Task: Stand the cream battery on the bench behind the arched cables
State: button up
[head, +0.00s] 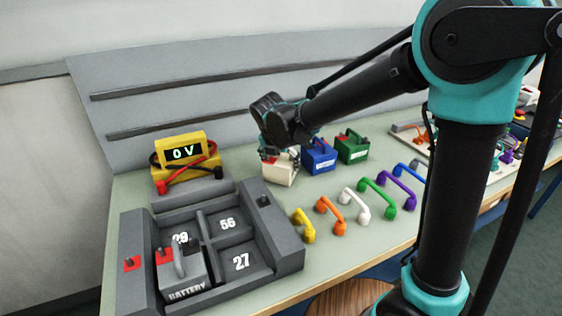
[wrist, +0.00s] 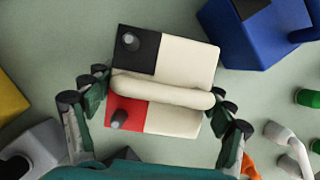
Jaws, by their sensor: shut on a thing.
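The cream battery (head: 281,170) is at the left end of a row with the blue battery (head: 319,156) and green battery (head: 352,147), behind the arched cables. It is upright, at or just above the bench (head: 240,163); I cannot tell whether it touches. My gripper (head: 274,151) is above it, shut on its handle. In the wrist view the cream battery (wrist: 185,85) shows its black and red terminal corners, with a finger at each end of the handle. The arched cables include yellow (head: 305,226), orange (head: 330,215), white (head: 356,204), green (head: 379,193) and purple (head: 403,187) ones.
A grey tray (head: 273,228) with numbered compartments stands front left, with a grey battery (head: 182,275) in its front left compartment. A yellow meter (head: 184,158) reading 0 V stands behind it. More parts lie at the far right. Bare bench lies between the batteries and cables.

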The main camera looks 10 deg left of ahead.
jog(key=o, duration=1.8)
jog(key=shift+f, duration=0.1)
jog(key=v, duration=1.2)
jog(key=shift+s, duration=0.1)
